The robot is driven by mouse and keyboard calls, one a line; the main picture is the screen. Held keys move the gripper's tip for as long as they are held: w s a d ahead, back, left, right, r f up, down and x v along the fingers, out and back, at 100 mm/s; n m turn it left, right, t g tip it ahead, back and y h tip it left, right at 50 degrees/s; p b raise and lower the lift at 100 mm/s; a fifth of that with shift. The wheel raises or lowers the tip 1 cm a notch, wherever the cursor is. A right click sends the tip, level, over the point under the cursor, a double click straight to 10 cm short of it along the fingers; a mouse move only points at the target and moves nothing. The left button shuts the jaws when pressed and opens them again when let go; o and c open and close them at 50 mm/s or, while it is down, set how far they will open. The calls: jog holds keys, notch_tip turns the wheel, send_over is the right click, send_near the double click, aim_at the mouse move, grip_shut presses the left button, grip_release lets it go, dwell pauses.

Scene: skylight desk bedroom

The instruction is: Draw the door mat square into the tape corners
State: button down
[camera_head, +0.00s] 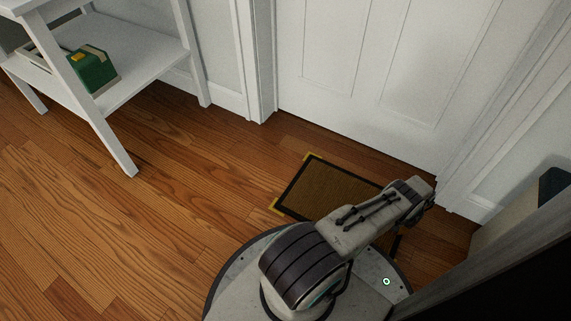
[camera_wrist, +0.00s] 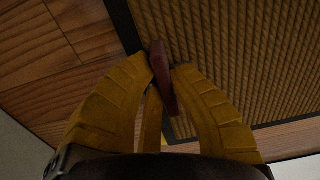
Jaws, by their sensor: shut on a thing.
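The door mat (camera_head: 327,188) is brown ribbed with a black border and lies flat on the wood floor before the white door. It also fills the upper right of the wrist view (camera_wrist: 245,50). Yellow tape corners show at its far left corner (camera_head: 309,156) and near left corner (camera_head: 274,206), close against the border. My arm hides the mat's right part. In the wrist view my gripper (camera_wrist: 161,80) has its yellow fingers shut on a dark red tab (camera_wrist: 159,62) at the mat's edge. A scrap of yellow shows between the fingers.
The white door (camera_head: 365,70) and its frame stand behind the mat. A white shelf table (camera_head: 135,65) with a green box (camera_head: 92,70) stands at upper left. A pale box-like thing (camera_head: 520,215) is at right. The floor at left is clear.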

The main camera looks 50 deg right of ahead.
jog(key=shift+f, duration=0.35)
jog(key=c, duration=1.2)
grip_release()
jog(key=shift+r, duration=0.1)
jog(key=shift+d+r, duration=0.1)
jog(key=shift+r, duration=0.65)
notch_tip(320, 180, up, 9)
jog(key=shift+f, duration=0.15)
jog(key=shift+r, duration=0.8)
jog(key=shift+a, duration=0.25)
